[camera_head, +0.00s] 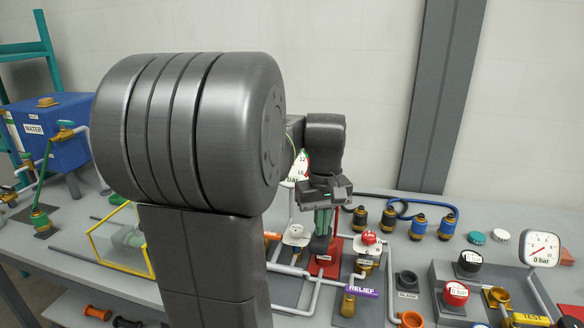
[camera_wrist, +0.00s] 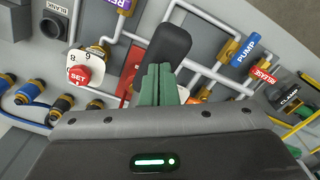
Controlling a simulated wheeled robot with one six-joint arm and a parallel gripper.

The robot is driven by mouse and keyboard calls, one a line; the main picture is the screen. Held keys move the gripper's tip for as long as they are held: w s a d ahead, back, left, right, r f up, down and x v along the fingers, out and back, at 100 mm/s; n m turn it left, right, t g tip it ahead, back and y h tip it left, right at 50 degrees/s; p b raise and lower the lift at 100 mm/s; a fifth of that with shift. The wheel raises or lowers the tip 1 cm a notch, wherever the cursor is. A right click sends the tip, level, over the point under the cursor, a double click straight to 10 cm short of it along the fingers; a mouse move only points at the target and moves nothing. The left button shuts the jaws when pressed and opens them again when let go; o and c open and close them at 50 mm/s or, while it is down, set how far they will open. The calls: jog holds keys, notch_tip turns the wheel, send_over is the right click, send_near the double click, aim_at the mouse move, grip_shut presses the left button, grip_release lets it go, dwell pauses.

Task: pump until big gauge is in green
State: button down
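The big gauge (camera_head: 301,166) is mostly hidden behind my arm in the head view. Only part of its dial, with 12, 16 and "bar", shows; its needle cannot be read. My gripper (camera_head: 323,222) points down over the red pump base (camera_head: 333,262). Its green fingers (camera_wrist: 163,85) are together, with no gap wide enough for a thing between them. A thick dark handle (camera_wrist: 166,48) lies right by the fingertips in the wrist view and rises from the red base. I cannot tell whether they touch. A blue PUMP label (camera_wrist: 246,49) and a red RELEASE label (camera_wrist: 264,76) show beyond.
A red SET knob (camera_wrist: 83,75) and a purple RELIEF label (camera_head: 361,291) are close by. A small round gauge (camera_head: 541,248) stands at the right, its needle near zero. A blue water tank (camera_head: 55,128) is at the left. Pipes and fittings crowd the bench.

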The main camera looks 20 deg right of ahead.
jog(key=shift+f+b, duration=1.9)
jog(key=shift+f, duration=1.6)
notch_tip(320, 180, up, 9)
jog(key=p, duration=0.8)
jog(key=shift+r, duration=0.2)
jog(key=shift+f, duration=0.1)
jog(key=shift+f+b, duration=2.65)
jog(key=shift+f, duration=1.85)
jog(key=shift+r, duration=0.1)
notch_tip(320, 180, up, 9)
jog(key=p, duration=0.8)
